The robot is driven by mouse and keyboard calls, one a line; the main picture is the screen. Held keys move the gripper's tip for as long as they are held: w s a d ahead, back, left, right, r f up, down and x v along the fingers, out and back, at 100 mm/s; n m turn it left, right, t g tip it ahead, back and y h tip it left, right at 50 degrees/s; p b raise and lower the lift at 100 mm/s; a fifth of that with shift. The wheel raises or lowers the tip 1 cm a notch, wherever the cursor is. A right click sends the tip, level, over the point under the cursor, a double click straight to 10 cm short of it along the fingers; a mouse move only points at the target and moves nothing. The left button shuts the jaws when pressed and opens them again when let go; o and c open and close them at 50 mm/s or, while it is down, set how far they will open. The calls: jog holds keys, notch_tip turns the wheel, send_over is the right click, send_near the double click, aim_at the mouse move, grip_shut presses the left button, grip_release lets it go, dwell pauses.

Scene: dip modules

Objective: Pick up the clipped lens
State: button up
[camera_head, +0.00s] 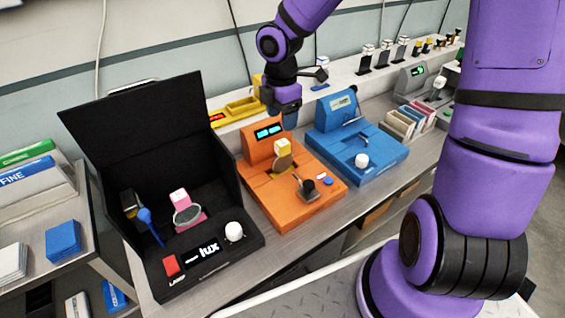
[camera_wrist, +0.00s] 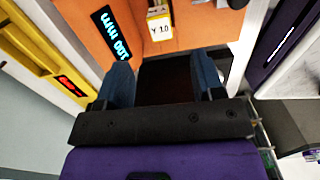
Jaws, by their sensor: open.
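A round lens (camera_head: 283,164) in a clip with a yellow-and-white top (camera_head: 282,147) stands upright on the orange module (camera_head: 277,209). A second lens in a pink clip (camera_head: 182,203) stands in the open black lux box (camera_head: 212,268). My gripper (camera_head: 289,120) hangs above and behind the orange module's display, fingers down. In the wrist view its two blue fingers (camera_wrist: 162,82) are spread with nothing between them. It is apart from both clips.
The orange module has a lit display (camera_head: 268,131) and a black-knobbed lever (camera_head: 308,187). The blue module (camera_head: 371,151) stands to its right. The black box's raised lid (camera_head: 150,135) is a tall obstacle at left. Yellow trays (camera_head: 238,108) lie behind.

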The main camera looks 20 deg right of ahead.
aim_at(283, 142)
jog(key=shift+w+a+f, duration=0.15)
jog(key=shift+a+f, duration=0.05)
jog(key=shift+f, duration=0.3)
notch_tip(283, 142, down, 5)
jog(key=shift+r, duration=0.1)
jog(key=shift+d+f, duration=0.15)
jog(key=shift+f, duration=1.25)
jog(key=shift+d+f, duration=0.15)
jog(key=shift+f, duration=1.2)
grip_shut()
